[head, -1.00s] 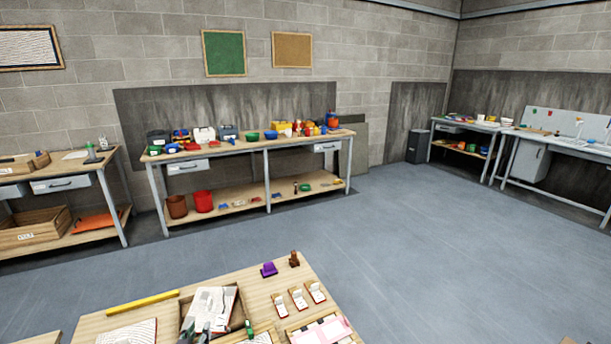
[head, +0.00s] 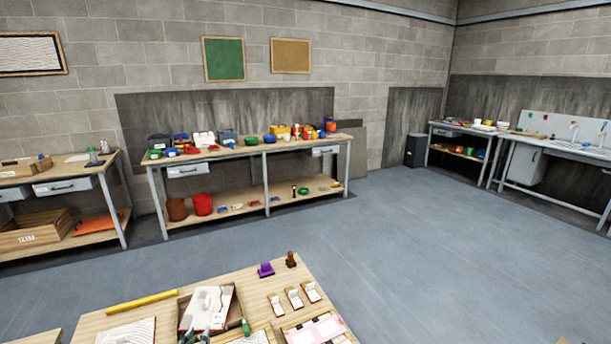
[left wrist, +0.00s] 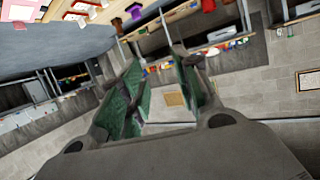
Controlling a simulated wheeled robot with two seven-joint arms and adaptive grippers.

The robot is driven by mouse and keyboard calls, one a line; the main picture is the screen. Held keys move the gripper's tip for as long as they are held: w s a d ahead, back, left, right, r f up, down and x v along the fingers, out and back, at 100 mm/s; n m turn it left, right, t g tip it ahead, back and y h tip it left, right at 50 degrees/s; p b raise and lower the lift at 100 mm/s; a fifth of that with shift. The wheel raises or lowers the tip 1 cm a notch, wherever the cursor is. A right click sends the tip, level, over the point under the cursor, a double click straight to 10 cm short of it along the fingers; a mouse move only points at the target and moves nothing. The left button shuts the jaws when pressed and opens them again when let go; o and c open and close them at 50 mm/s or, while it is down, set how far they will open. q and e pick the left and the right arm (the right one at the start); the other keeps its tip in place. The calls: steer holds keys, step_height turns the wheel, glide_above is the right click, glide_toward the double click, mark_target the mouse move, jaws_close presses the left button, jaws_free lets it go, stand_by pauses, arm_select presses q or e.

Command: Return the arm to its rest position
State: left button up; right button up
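The tips of my left gripper (head: 197,336) show at the bottom edge of the head view, in front of the tray with the white sheet. The rest of my left arm is out of that view. In the left wrist view my left gripper (left wrist: 158,82) has its two green-padded fingers apart, with nothing seen held between them. The room appears upside down there, with the near table at the top. My right gripper is in neither view.
The near worktable (head: 232,277) carries a wooden tray (head: 236,311), a yellow bar (head: 142,301), a purple block (head: 266,269), a brown stamp-like piece (head: 291,260) and several small cards. A long workbench (head: 228,152) stands at the wall. Open floor (head: 420,250) lies to the right.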

arm_select(q)
steer(key=s+a+f+m+g, duration=0.2)
steer(key=s+a+f, duration=0.2)
steer(key=s+f, duration=0.55)
steer(key=s+a+f+m+g+b, duration=0.1)
steer(key=s+a+f+m+g, duration=0.2)
steer(key=f, duration=1.2)
steer(key=s+a+f+m+g, duration=0.15)
steer(key=s+a+f, duration=0.25)
steer(key=s+f, duration=0.55)
steer(key=s+d+f+n+g+b, duration=0.25)
steer(key=s+f+g+b, duration=0.3)
steer(key=s+f, duration=1.6)
steer(key=s+d+f+n+b, duration=0.1)
steer(key=s+d+f+b, duration=0.1)
steer(key=d+f+b, duration=0.2)
steer(key=d+f, duration=0.2)
steer(key=d, duration=0.1)
steer(key=shift+s+d+g, duration=0.2)
steer(key=shift+g, duration=0.1)
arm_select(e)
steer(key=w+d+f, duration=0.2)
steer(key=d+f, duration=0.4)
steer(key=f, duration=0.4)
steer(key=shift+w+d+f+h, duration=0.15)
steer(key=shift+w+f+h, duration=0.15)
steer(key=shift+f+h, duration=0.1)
